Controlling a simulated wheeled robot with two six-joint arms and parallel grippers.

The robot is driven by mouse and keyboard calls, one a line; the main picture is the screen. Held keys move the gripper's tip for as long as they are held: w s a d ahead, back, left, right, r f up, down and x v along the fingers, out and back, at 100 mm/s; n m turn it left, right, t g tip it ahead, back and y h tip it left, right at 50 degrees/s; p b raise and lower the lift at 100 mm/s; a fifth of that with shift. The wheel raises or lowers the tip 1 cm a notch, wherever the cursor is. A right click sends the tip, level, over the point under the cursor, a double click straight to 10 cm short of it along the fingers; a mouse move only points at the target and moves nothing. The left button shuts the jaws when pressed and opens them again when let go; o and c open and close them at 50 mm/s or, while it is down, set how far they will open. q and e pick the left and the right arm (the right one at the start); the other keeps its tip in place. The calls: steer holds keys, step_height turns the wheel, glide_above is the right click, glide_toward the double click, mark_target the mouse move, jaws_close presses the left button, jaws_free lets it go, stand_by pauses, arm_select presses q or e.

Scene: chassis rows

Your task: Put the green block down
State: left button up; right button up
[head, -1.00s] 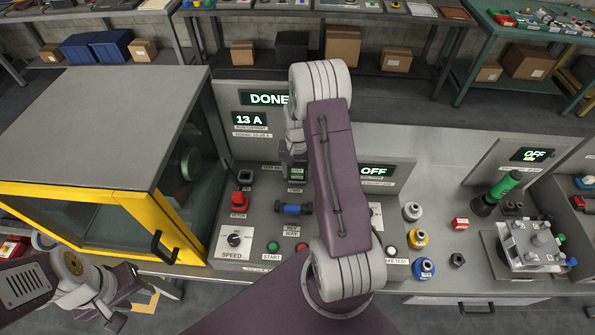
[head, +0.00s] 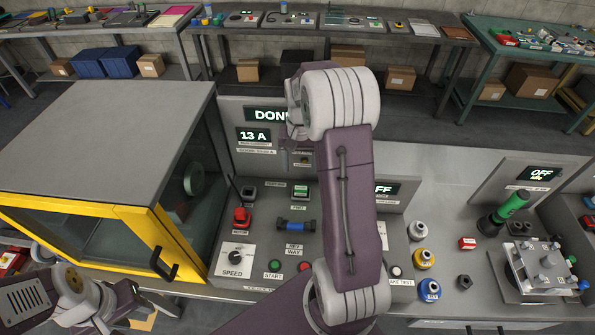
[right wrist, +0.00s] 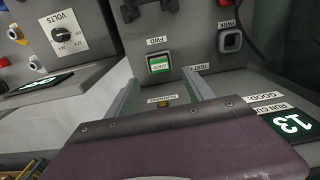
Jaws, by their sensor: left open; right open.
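The green block (head: 301,192) sits in a dark-framed spot beside the FWD label on the grey console. In the right wrist view the green block (right wrist: 160,66) shows a pale face with small lettering in a dark frame. My right gripper's two fingers (right wrist: 160,82) are apart with nothing between them, and the block shows beyond the gap. In the head view my right arm hides most of this gripper, which is above and behind the block.
A yellow-framed machine enclosure (head: 160,260) stands left of the console. A blue cylinder (head: 295,225) lies in front of the block. A red-topped part (head: 241,216) is to its left. A green-topped dark cylinder (head: 505,212) and a clamped fixture (head: 540,268) stand at the right.

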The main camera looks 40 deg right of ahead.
steer(key=s+a+f+n+t, duration=0.1)
steer(key=s+a+f+n, duration=0.1)
steer(key=s+a+n, duration=0.5)
steer(key=s+a, duration=0.5)
steer(key=a, duration=0.4)
steer(key=shift+s+f+n, duration=0.15)
steer(key=shift+s+n, duration=0.05)
steer(key=shift+n, duration=0.1)
steer(key=shift+s+a, duration=0.1)
steer(key=shift+a, duration=0.05)
